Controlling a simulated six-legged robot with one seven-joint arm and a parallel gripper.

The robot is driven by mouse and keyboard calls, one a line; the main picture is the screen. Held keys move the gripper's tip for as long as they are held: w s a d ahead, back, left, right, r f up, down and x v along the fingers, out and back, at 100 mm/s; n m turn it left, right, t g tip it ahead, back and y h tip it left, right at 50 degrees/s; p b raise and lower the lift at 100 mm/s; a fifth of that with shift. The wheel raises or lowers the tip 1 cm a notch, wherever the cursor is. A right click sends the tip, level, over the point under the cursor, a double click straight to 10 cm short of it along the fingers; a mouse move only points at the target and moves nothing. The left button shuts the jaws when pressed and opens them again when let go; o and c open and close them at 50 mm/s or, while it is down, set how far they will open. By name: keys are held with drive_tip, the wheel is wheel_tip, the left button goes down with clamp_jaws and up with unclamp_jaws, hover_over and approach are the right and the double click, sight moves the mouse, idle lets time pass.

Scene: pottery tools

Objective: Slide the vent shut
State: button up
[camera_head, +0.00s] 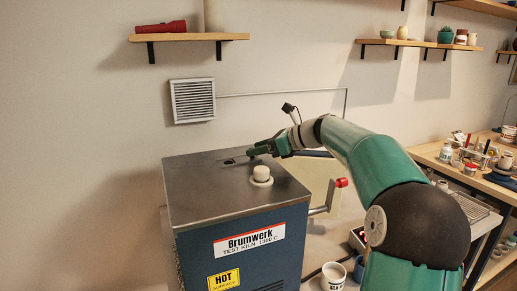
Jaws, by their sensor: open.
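The kiln (245,245) is a dark blue box with a grey metal top and a "Brumwerk" label. A small dark, flat slot or slider (231,161) lies on its top and looks like the vent; how far it stands open is too small to tell. My gripper (249,153) is green and reaches in from the right, low over the kiln top, with its fingertips just right of this dark piece. The jaws are open, and I cannot tell whether they touch or surround any part of it.
A white knob (261,173) stands on the kiln top just in front of my gripper. A red-tipped handle (341,183) sticks out at the kiln's right side. A louvred grille (193,100) is on the wall behind. A cluttered workbench (428,152) stands at right.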

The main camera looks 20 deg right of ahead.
sight(244, 161)
drive_tip(key=shift+w+a+f, duration=0.1)
drive_tip(key=shift+w, duration=0.1)
clamp_jaws()
drive_tip(key=shift+a, duration=2.35)
unclamp_jaws()
drive_tip(key=shift+a, duration=0.15)
